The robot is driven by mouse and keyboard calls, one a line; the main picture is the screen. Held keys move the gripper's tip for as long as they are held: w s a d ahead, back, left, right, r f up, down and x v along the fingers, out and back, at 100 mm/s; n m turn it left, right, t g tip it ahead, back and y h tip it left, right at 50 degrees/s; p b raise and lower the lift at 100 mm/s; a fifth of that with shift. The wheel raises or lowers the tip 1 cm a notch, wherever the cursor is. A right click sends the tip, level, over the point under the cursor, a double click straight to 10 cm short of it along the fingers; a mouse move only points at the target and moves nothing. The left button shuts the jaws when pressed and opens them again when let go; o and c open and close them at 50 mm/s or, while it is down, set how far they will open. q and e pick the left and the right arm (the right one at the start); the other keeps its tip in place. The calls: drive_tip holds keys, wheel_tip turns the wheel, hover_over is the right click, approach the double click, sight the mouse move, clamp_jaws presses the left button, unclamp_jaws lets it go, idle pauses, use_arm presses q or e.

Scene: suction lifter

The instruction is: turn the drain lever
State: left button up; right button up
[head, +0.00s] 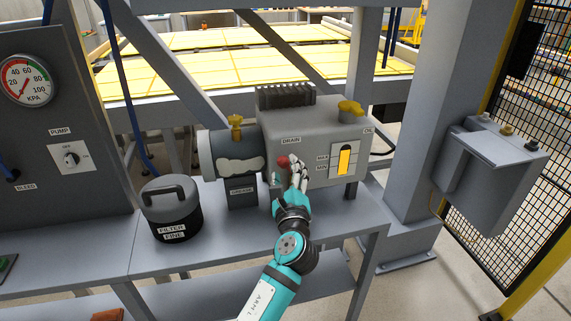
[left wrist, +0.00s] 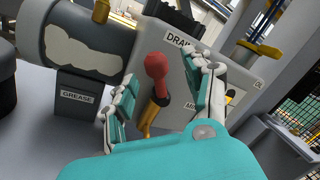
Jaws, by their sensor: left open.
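The drain lever is on the front of the grey pump unit (head: 325,125), under the DRAIN label (head: 291,141). Its red handle (head: 283,161) shows just left of my gripper in the head view. In the left wrist view the lever's red knob and grip (left wrist: 156,72) point up, with a yellow stem (left wrist: 149,118) below. My left gripper (head: 294,172) is open in front of the unit. In the left wrist view its fingers (left wrist: 162,97) stand on either side of the lever, with gaps showing. My right gripper is not in view.
A black-and-grey filter canister (head: 171,210) stands on the bench to the left. An oil sight gauge (head: 344,160) and a yellow cap (head: 350,107) are on the unit's right. A grey box (head: 490,165) hangs on the post at right. The bench front (head: 240,255) is clear.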

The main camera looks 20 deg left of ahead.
use_arm(q)
drive_tip(key=v, duration=0.7)
drive_tip(key=shift+s+d, duration=0.2)
drive_tip(key=shift+s, duration=0.1)
wheel_tip(320, 180, down, 25)
drive_tip(key=d+n+g+h, duration=0.2)
drive_tip(key=d+g+h, duration=0.1)
drive_tip(key=g+h, duration=0.15)
drive_tip(key=s+f+n+g+h, duration=0.1)
drive_tip(key=s+f+n+g, duration=0.1)
drive_tip(key=s+f, duration=0.45)
drive_tip(key=s+f+n+g+h, duration=0.1)
drive_tip(key=s+f+n+g, duration=0.15)
drive_tip(key=f, duration=0.75)
drive_tip(key=s+a+f+n+g+h, duration=0.1)
drive_tip(key=s+a+f+n+g, duration=0.15)
drive_tip(key=s+f, duration=0.7)
drive_tip(key=s+a+f+n+g, duration=0.2)
drive_tip(key=s+f+n, duration=0.2)
drive_tip(key=s+f, duration=0.55)
drive_tip(key=s+a+f+n+g, duration=0.1)
drive_tip(key=s+a+f+n, duration=0.1)
drive_tip(key=s, duration=0.8)
drive_tip(key=s+a+f+n+g, duration=0.2)
drive_tip(key=s+n, duration=0.3)
drive_tip(key=s, duration=0.5)
drive_tip(key=shift+a, duration=0.35)
